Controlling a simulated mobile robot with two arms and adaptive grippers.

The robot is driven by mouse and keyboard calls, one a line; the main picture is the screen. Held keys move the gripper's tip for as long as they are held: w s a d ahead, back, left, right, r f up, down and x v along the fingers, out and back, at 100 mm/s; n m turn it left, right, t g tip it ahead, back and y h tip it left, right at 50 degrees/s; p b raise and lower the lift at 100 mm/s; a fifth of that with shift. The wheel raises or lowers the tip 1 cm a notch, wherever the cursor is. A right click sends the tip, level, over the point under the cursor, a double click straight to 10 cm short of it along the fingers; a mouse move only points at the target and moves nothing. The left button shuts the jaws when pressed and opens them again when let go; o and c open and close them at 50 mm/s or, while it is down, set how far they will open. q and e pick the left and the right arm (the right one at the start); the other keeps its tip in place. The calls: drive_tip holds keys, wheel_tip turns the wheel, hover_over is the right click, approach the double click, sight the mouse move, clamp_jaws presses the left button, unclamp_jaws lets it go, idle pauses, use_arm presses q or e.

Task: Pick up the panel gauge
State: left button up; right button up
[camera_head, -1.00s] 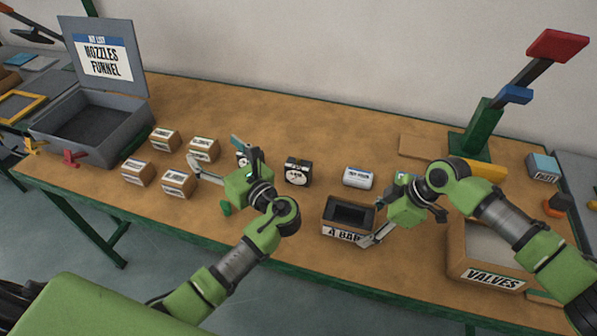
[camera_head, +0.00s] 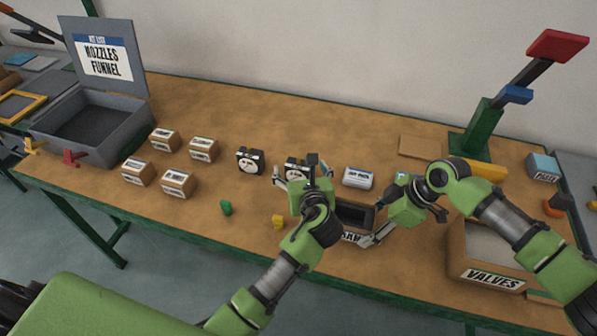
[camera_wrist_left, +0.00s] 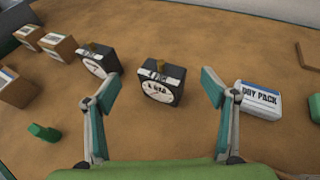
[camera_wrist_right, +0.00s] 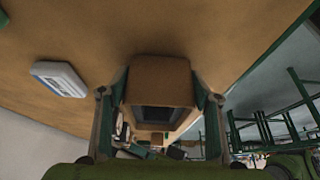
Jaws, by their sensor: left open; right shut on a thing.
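Two black panel gauges with white dials stand on the bench. The left one (camera_head: 250,160) is uncovered in the head view; the other (camera_head: 294,163) is partly hidden by my left gripper (camera_head: 304,172). In the left wrist view my left gripper (camera_wrist_left: 161,92) is open, with the second gauge (camera_wrist_left: 163,84) standing upright between and beyond its fingers. The first gauge (camera_wrist_left: 98,61) is outside the left finger. My right gripper (camera_wrist_right: 160,92) is shut on a small open cardboard box (camera_wrist_right: 160,72), which also shows in the head view (camera_head: 357,238).
A white dry pack (camera_head: 357,178) lies right of the second gauge. Small labelled cartons (camera_head: 176,183) stand at left, before an open grey case (camera_head: 140,120). Green (camera_head: 226,208) and yellow (camera_head: 278,222) pieces lie near the front. A valves box (camera_head: 490,272) stands at right.

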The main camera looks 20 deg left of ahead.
sight(299, 162)
use_arm(q)
drive_tip(key=x, duration=0.5)
drive_tip(key=shift+w+r, duration=0.1)
drive_tip(key=shift+w, duration=0.1)
drive_tip(key=c, duration=1.4)
drive_tip(key=shift+o, duration=0.2)
drive_tip(key=shift+r, duration=0.1)
wheel_tip(299, 162, up, 10)
drive_tip(key=shift+f, duration=0.15)
drive_tip(key=shift+w+r, duration=0.2)
drive_tip(key=w+m+t+h, duration=0.2)
drive_tip(key=w+m+h, duration=0.2)
drive_tip(key=h, duration=0.1)
drive_tip(key=f, duration=0.6)
drive_tip(key=d+f, duration=0.1)
drive_tip(key=f, duration=0.3)
drive_tip(key=shift+w, duration=0.3)
